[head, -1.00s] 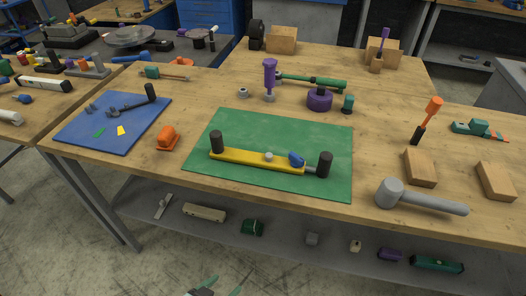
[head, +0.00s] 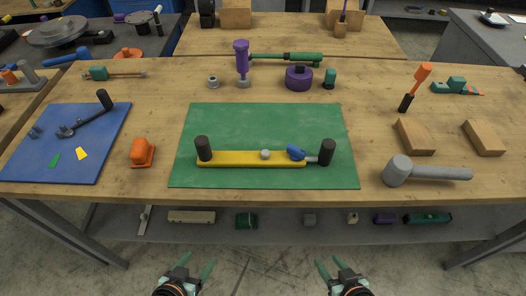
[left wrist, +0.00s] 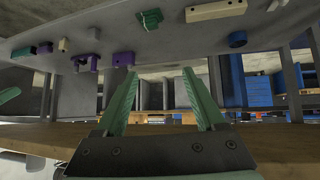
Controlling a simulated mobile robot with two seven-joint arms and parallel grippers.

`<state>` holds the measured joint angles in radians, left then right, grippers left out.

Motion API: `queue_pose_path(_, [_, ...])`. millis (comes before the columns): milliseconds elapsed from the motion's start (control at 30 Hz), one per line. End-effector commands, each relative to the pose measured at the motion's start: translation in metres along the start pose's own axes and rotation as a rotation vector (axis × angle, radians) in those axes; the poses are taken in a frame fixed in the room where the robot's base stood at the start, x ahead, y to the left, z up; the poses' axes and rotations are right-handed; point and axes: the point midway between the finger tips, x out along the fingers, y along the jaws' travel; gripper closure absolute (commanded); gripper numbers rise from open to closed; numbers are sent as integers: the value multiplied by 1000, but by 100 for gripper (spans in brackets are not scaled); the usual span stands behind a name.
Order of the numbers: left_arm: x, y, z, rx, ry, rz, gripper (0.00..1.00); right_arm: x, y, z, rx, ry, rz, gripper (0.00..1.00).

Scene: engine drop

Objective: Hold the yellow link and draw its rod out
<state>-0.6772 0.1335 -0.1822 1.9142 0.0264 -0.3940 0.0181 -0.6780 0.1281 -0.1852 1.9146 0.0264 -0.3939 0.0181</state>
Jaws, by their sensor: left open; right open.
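The yellow link (head: 240,159) lies across the green mat (head: 265,120), with a black upright cylinder (head: 203,149) at its left end. At its right end a short grey rod (head: 311,159) runs from a blue piece (head: 296,152) to another black cylinder (head: 327,152). A grey knob (head: 265,154) sits on the link's middle. My left gripper (head: 196,264) is open and empty, below the table's front edge; its spread fingers also show in the left wrist view (left wrist: 162,95). My right gripper (head: 334,266) is open and empty, also in front of the table.
A blue mat (head: 85,150) with tools lies left, an orange part (head: 142,152) beside it. A grey mallet (head: 430,173) and wooden blocks (head: 415,137) lie right. A purple tool (head: 241,62) stands behind the mat. A shelf (head: 280,227) with parts runs below the tabletop.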

Motion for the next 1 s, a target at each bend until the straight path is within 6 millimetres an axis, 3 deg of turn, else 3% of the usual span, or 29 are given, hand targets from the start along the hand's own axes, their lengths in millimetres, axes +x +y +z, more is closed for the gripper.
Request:
queue_pose_path(333, [-1, 4, 2, -17, -4, 5, 25, 0, 2, 1, -3, -3, 2, 50])
queue_pose_path(467, [-3, 4, -6, -139, 17, 23, 25, 0, 1, 1, -3, -3, 2, 50])
queue_pose_path(667, [-15, 6, -42, -660, 93, 120, 25, 0, 1, 1, -3, -2, 1, 50])
queue_pose_path(867, [-36, 3, -91, -1317, 152, 293, 25, 0, 1, 1, -3, -2, 1, 50])
queue_pose_path(1000, [-54, -7, -134, -1744, 205, 464, 25, 0, 1, 1, -3, -2, 1, 50])
